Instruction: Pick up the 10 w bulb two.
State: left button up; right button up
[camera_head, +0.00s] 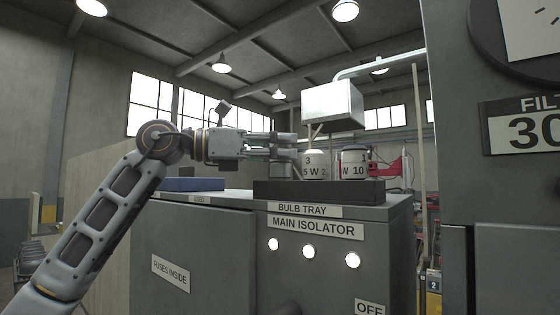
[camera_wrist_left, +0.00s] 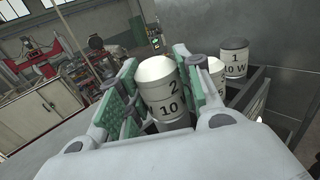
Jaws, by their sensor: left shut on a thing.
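My left gripper (camera_head: 290,148) reaches in from the left above the left end of the dark bulb tray (camera_head: 275,190). In the left wrist view its green-padded fingers (camera_wrist_left: 150,90) are shut on the 10 W bulb two (camera_wrist_left: 168,98), a pale cylinder with a domed top, marked 2 and 10. In the head view I cannot clearly make out this bulb behind the fingers. I cannot tell whether it still touches the tray. My right gripper is not in view.
A bulb marked 3 and 5 W (camera_head: 314,168) stands close right of the fingers. A blue item (camera_head: 192,184) lies left on the grey cabinet (camera_head: 200,240).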

pick_arm(q)
jog(key=shift+r, duration=3.25)
